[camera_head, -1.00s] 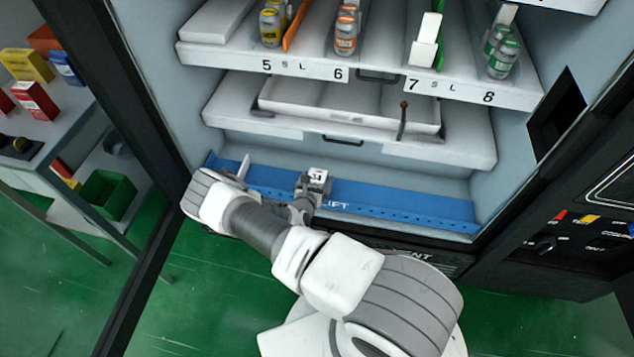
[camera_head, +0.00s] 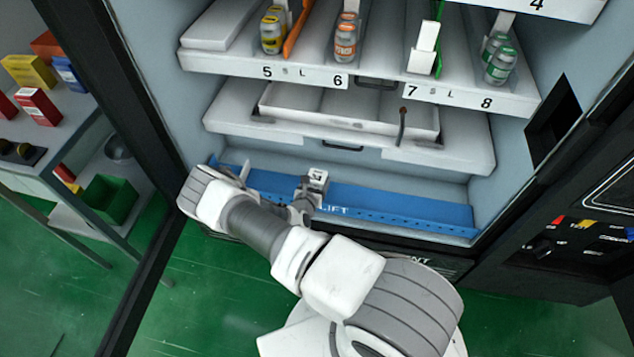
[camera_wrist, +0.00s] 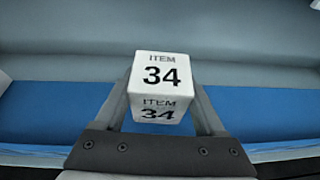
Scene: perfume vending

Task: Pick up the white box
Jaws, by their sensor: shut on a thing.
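A white box (camera_wrist: 160,78) marked "ITEM 34" sits between the two fingers of my gripper (camera_wrist: 162,110) in the wrist view. The gripper is shut on it, one finger on each side. In the head view the box (camera_head: 317,178) shows small at the end of my gripper (camera_head: 309,190), over the blue lift tray (camera_head: 400,205) at the bottom of the vending machine. I cannot tell whether the box touches the tray. My arm hides part of the tray's left side.
A white shelf (camera_head: 465,150) overhangs the tray, and a shelf with cans (camera_head: 345,42) is above it. The machine's dark frame (camera_head: 140,170) stands at left. A side table with coloured boxes (camera_head: 38,107) and a green bin (camera_head: 109,200) is beyond it.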

